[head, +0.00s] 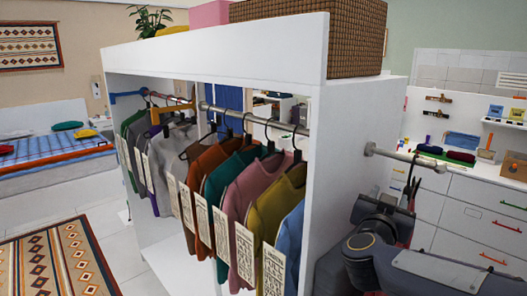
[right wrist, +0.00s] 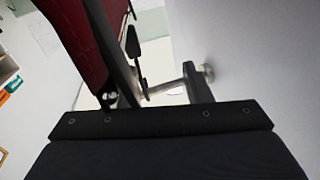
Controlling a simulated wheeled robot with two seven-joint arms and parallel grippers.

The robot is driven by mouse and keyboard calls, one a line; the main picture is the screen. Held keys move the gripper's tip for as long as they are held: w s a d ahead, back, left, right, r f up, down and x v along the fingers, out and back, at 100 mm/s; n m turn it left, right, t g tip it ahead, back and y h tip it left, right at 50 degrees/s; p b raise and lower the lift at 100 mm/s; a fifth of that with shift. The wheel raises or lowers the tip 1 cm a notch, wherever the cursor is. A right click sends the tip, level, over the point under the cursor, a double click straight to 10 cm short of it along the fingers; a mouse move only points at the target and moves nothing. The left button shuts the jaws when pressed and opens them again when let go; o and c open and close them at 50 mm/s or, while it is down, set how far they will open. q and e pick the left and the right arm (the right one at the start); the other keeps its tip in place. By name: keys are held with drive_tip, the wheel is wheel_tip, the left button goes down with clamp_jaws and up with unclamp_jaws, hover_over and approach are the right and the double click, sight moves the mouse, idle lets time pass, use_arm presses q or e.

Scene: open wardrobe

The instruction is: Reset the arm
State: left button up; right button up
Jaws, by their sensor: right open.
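My right gripper (head: 393,205) is at the lower right of the head view, beside the outer side wall of the wardrobe (head: 345,120). In the right wrist view its open fingers (right wrist: 160,90) stand apart. A short metal rod (head: 405,158) sticks out from that side wall, and it also shows between the fingers in the right wrist view (right wrist: 165,87). A dark red garment (right wrist: 85,30) on a dark hanger (right wrist: 133,45) is close to the left finger. Whether the finger touches it is hard to tell. My left gripper is not in view.
Several shirts (head: 235,200) with paper tags hang on the rail inside the wardrobe. A woven basket (head: 355,35) stands on its top. A white drawer unit (head: 465,215) is at the right. A bed (head: 50,155) and rug (head: 60,260) are at the left, with bare floor between.

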drive_tip(key=s+a+f+n+t+y, duration=0.1)
drive_tip(key=s+a+f+n+y, duration=0.3)
drive_tip(key=s+a+n+y, duration=0.65)
drive_tip(key=s+d+f+m+g+y, duration=0.1)
drive_tip(key=s+f+m+g+y, duration=0.3)
drive_tip(key=s+f+g, duration=0.6)
drive_tip(key=s+f, duration=0.6)
drive_tip(key=s, duration=0.2)
drive_tip(key=shift+s+f, duration=0.3)
drive_tip(key=shift+s, duration=0.05)
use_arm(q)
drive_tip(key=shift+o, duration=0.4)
